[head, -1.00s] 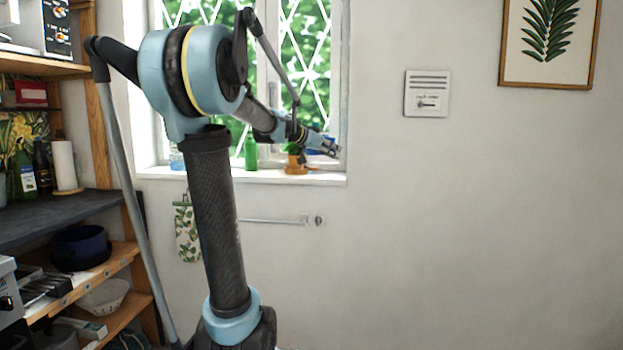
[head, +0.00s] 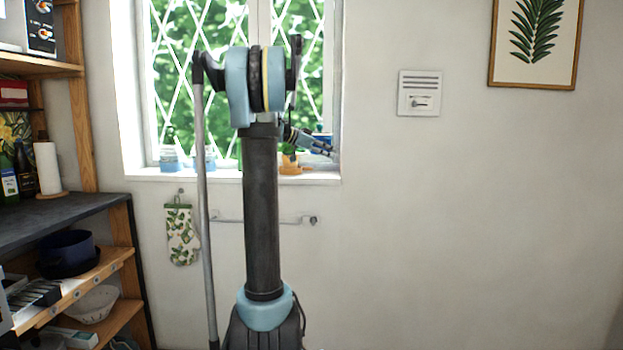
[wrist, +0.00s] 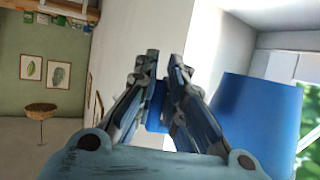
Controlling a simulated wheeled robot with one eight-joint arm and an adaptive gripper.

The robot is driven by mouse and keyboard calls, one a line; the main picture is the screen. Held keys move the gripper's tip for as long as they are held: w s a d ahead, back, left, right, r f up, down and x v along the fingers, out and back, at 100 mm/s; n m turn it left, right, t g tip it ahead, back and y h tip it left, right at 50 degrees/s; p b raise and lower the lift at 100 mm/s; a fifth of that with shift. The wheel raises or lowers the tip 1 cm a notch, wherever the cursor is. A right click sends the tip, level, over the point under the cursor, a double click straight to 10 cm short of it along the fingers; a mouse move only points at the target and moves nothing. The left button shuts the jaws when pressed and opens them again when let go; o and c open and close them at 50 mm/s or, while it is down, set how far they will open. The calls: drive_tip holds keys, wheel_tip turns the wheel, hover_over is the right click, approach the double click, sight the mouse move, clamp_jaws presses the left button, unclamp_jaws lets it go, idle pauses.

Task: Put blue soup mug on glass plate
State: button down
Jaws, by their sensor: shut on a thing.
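The blue soup mug (wrist: 255,115) shows large on the right of the wrist view, close to my gripper (wrist: 162,62). A blue part, seemingly its handle, sits between the fingers, and my gripper is shut on it. Where that part joins the mug is hidden behind the right finger. In the head view my gripper (head: 326,149) is at the right end of the windowsill, with a small patch of the blue mug (head: 323,138) just behind it. I cannot see whether the mug touches the sill. No glass plate is seen in either view.
The windowsill (head: 230,175) holds an orange pot (head: 290,166) below my gripper and glass items further left. Shelves with a dark blue pot (head: 67,244) stand at left.

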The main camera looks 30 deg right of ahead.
wheel_tip(320, 180, down, 10)
drive_tip(key=shift+r, duration=0.2)
idle(0.4)
drive_tip(key=c, duration=1.7)
unclamp_jaws()
drive_tip(key=shift+o, duration=0.2)
drive_tip(key=v, duration=1.2)
